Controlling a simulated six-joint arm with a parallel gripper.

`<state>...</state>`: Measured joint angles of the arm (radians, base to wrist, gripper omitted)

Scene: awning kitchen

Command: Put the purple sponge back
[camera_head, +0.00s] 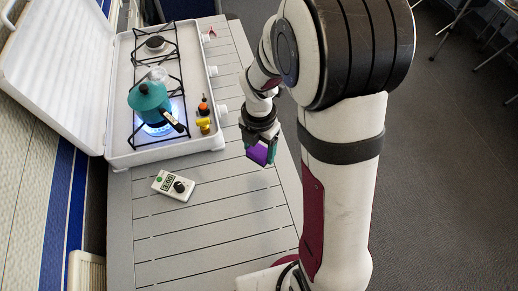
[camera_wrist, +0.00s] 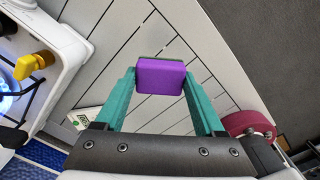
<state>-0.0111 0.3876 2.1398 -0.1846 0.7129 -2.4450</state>
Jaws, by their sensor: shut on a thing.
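The purple sponge (camera_wrist: 160,78) is a small block between the teal fingers of my gripper (camera_wrist: 160,88) in the wrist view. In the head view my gripper (camera_head: 262,152) points down over the right part of the slatted table (camera_head: 190,245), shut on the purple sponge (camera_head: 259,154). Whether the sponge touches the table is hard to tell. The sponge's usual place is not identifiable in these views.
A white camping stove (camera_head: 119,95) stands at the back left, with a teal moka pot (camera_head: 149,100) over a lit blue flame. A white timer (camera_head: 173,186) lies in front of it. Two small items, one yellow (camera_head: 204,126), stand at the stove's right edge. The table's front is clear.

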